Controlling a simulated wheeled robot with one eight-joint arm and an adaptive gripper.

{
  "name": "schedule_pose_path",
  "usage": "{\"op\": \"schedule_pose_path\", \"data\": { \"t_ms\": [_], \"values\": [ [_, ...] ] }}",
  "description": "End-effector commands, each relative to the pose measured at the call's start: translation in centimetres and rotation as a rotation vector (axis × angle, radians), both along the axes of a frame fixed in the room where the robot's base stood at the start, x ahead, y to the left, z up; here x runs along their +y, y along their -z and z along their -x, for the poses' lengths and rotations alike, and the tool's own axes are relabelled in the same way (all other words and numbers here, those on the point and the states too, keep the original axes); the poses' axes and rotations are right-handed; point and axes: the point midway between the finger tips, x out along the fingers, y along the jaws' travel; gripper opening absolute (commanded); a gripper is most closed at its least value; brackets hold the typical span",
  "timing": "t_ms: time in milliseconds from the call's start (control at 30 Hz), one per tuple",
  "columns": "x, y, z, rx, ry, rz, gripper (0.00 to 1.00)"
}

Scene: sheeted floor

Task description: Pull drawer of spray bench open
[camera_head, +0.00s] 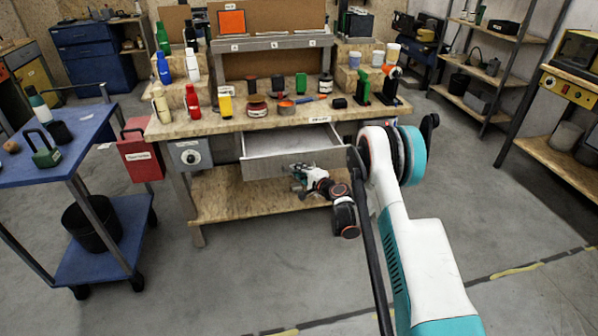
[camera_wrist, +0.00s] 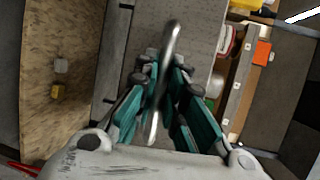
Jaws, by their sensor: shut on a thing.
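The spray bench (camera_head: 180,127) is a wooden workbench in the middle of the head view. Its grey drawer (camera_head: 262,166) stands pulled out under the top, and its pale inside shows. My gripper (camera_head: 298,178) is at the drawer front, to the right of its middle. In the wrist view my gripper (camera_wrist: 163,80) has its teal fingers on both sides of the metal drawer handle (camera_wrist: 172,42) and is shut on it. The grey drawer front (camera_wrist: 205,22) lies behind the handle there. The handle is hidden by my gripper in the head view.
Bottles and tools stand on the bench top. A red box (camera_head: 140,155) and a grey box with a dial (camera_head: 189,155) hang at its left end. A blue cart (camera_head: 75,140) stands left, shelves (camera_head: 480,95) stand right. The floor (camera_head: 250,270) in front is clear.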

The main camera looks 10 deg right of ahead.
Motion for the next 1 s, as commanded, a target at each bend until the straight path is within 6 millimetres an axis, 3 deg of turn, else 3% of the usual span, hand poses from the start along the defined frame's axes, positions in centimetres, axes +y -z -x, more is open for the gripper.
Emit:
{"op": "schedule_pose_path", "data": {
  "t_ms": [233, 267, 300, 667, 1000],
  "values": [
    [0.0, 0.0, 0.0, 0.000, 0.000, 0.000, 0.00],
    [0.0, 0.0, 0.0, 0.000, 0.000, 0.000, 0.17],
    [0.0, 0.0, 0.0, 0.000, 0.000, 0.000, 0.20],
    [-0.2, -0.1, 0.3, 0.000, 0.000, 0.000, 0.20],
    [-2.0, -0.9, 4.7, 0.000, 0.001, -0.001, 0.20]
  ]
}}
